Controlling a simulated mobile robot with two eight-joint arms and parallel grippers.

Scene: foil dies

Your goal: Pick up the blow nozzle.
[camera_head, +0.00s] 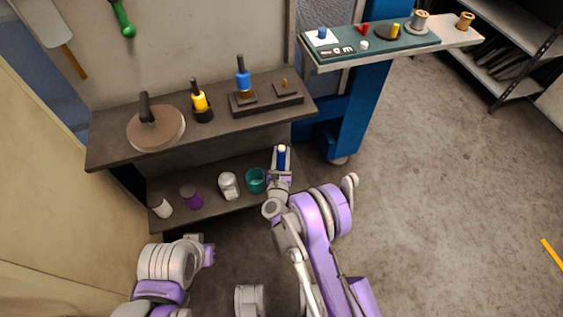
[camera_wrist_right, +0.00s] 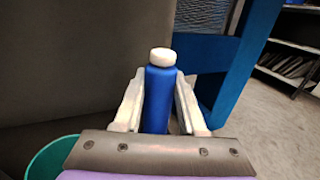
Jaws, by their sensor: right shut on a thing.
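My right gripper (camera_head: 281,162) is shut on a blue cylinder with a white cap (camera_wrist_right: 158,98), which stands upright between the fingers. In the head view the blue cylinder (camera_head: 281,156) is at the right end of the lower shelf's front, and the wrist view shows it in front of a dark panel. No thing is clearly recognisable as the blow nozzle; a green handled tool (camera_head: 123,18) hangs on the wall at top left. My left gripper (camera_head: 195,239) is low at left, and its fingers are not clear.
The upper shelf (camera_head: 225,125) holds a round disc with a black handle, a yellow-handled tool and a blue-handled tool. The lower shelf (camera_head: 215,205) holds several cups and jars, including a teal cup (camera_head: 255,180).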

